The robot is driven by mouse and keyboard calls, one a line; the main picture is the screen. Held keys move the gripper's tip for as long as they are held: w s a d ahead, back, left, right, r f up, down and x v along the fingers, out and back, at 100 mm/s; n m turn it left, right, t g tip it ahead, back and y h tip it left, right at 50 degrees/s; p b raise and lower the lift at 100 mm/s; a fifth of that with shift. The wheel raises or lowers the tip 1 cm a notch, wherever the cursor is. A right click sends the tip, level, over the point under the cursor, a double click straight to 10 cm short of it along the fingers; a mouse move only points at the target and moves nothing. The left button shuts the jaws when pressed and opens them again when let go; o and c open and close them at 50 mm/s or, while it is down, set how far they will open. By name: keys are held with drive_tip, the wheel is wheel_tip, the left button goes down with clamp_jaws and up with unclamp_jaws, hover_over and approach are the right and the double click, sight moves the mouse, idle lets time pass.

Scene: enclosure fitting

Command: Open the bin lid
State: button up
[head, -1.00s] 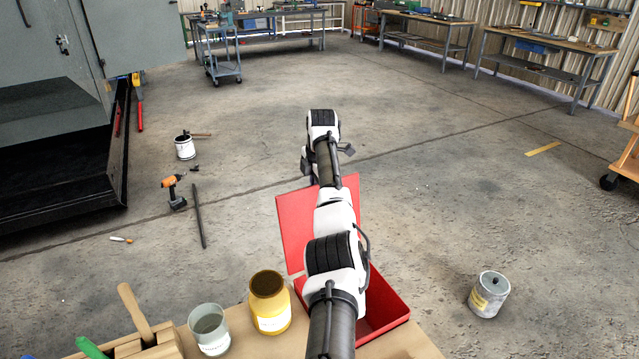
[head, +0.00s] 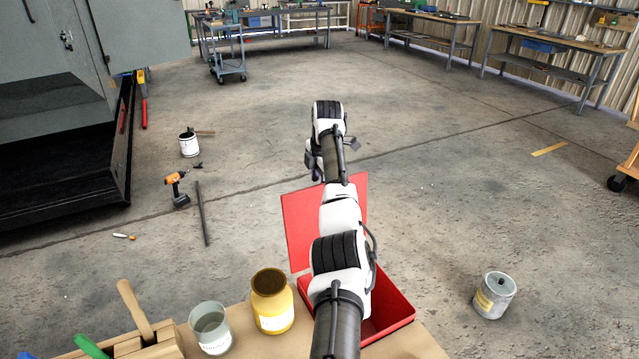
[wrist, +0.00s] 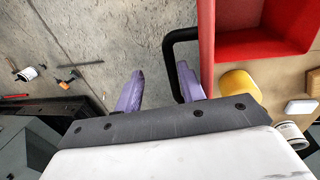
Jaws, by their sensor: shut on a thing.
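The red bin (head: 398,308) stands at the front, partly hidden behind my arm. Its red lid (head: 300,232) is raised, standing steeply up at the bin's far side, and the bin's inside shows. In the wrist view the lid appears as a red edge (wrist: 206,45) with a black loop handle (wrist: 168,52) on it. My gripper (wrist: 160,70) has purple fingers on either side of the handle bar, the right finger inside the loop. It is shut on the handle. In the head view my arm mostly hides the gripper and the handle.
A grey can (head: 494,295) is on the floor at right. A drill (head: 177,188), a rod (head: 203,213) and a paint can (head: 189,144) lie left. Mid-floor is clear.

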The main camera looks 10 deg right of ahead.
wheel_tip(320, 180, up, 14)
drive_tip(key=s+b, duration=0.2)
drive_tip(key=shift+s+d+f, duration=0.25)
drive_tip(key=shift+d, duration=0.05)
